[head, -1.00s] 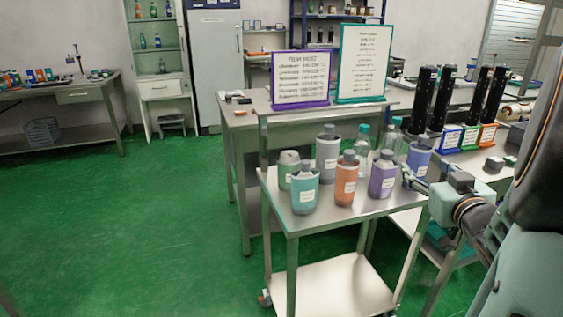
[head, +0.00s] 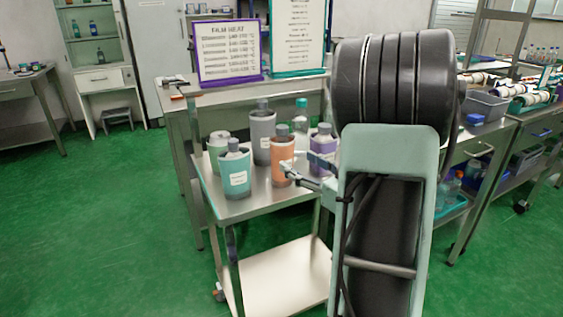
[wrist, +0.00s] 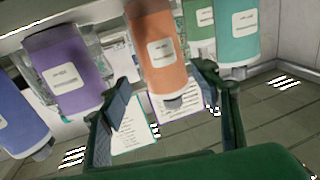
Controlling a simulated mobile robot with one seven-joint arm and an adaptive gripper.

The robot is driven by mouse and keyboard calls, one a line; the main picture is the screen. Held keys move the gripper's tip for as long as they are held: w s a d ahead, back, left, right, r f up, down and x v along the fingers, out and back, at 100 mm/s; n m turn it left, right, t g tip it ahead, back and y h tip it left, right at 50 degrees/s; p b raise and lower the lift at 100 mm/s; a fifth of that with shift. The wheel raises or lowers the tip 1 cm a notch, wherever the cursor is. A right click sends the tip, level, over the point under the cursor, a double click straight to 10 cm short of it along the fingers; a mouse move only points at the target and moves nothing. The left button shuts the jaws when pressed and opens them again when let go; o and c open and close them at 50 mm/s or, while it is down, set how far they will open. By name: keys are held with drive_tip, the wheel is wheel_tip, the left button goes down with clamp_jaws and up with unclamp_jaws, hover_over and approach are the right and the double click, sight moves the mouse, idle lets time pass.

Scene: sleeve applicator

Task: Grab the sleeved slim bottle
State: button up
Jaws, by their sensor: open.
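Several sleeved bottles with white labels stand on a metal cart (head: 245,208). A slim orange-sleeved bottle (head: 281,152) with a grey cap is at the cart's front; in the wrist view it (wrist: 155,48) hangs upside down between the finger lines. A purple-sleeved bottle (head: 322,143) stands right of it, partly hidden by my arm. Contact cannot be told.
A clear bottle (head: 300,115) stands behind the sleeved ones, and a blue-sleeved bottle (wrist: 20,122) shows in the wrist view. A purple-framed sign (head: 228,52) and a teal-framed sign (head: 298,35) stand on the bench behind. The green floor at left is clear.

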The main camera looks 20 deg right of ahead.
sight(288, 156)
drive_tip(key=x, duration=0.2)
drive_tip(key=b+x, duration=0.1)
drive_tip(key=x, duration=0.4)
drive_tip(key=shift+a+r, duration=0.1)
drive_tip(key=shift+a, duration=0.2)
drive_tip(key=shift+c, duration=0.4)
drive_tip(key=c, duration=1.3)
drive_tip(key=shift+c, duration=0.7)
drive_tip(key=shift+r, duration=0.1)
